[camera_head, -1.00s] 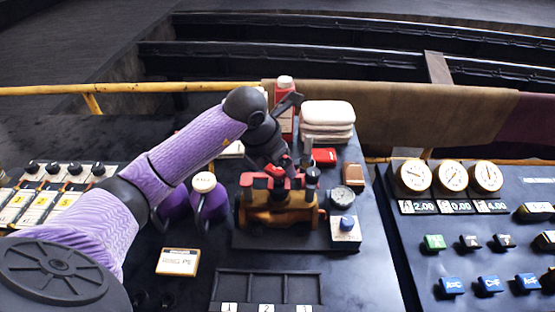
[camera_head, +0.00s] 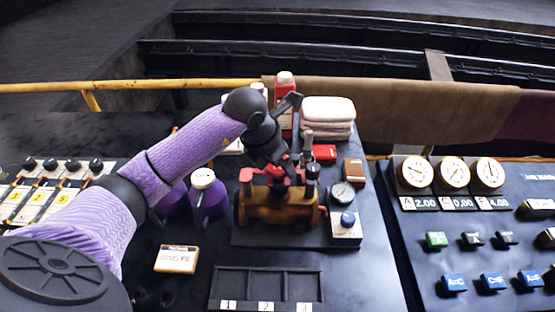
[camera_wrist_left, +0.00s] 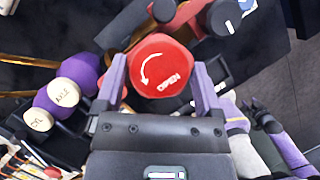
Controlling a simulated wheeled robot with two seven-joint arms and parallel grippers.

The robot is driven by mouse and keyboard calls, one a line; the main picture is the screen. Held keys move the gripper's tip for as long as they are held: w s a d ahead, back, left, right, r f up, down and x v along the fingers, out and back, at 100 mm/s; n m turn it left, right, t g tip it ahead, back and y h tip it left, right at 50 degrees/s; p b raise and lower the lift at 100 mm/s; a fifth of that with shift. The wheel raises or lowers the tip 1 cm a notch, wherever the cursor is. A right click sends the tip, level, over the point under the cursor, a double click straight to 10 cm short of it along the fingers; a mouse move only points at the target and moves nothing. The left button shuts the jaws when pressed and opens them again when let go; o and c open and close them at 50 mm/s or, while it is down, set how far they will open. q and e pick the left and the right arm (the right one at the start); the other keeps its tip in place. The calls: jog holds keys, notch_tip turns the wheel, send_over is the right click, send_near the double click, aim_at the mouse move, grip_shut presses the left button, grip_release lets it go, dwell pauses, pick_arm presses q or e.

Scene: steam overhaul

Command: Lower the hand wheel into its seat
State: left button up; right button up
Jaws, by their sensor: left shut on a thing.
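My left gripper (camera_wrist_left: 155,95) is shut on the red hand wheel (camera_wrist_left: 160,66). The wheel's top shows a white curved arrow and the word OPEN. In the head view my left gripper (camera_head: 281,168) is above the brass valve body (camera_head: 272,214), which lies on a dark base plate with red parts and dark posts on top. The wheel is mostly hidden there by the gripper. The seat is hidden under wheel and gripper, so I cannot tell whether they touch. Purple and dark parts at the lower right of the wrist view look like my right arm; its jaws are unclear.
A small gauge (camera_head: 342,193) and a box with a blue knob (camera_head: 347,221) stand right of the valve. Purple containers (camera_head: 206,196) stand to its left. A red bottle (camera_head: 285,98) and folded cloths (camera_head: 327,115) are behind. A slotted tray (camera_head: 268,287) lies in front.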

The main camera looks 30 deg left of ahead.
pick_arm(q)
jog(key=shift+f, duration=0.15)
jog(key=o, duration=1.3)
notch_tip(320, 180, up, 7)
jog(key=p, duration=0.5)
jog(key=shift+f, duration=0.25)
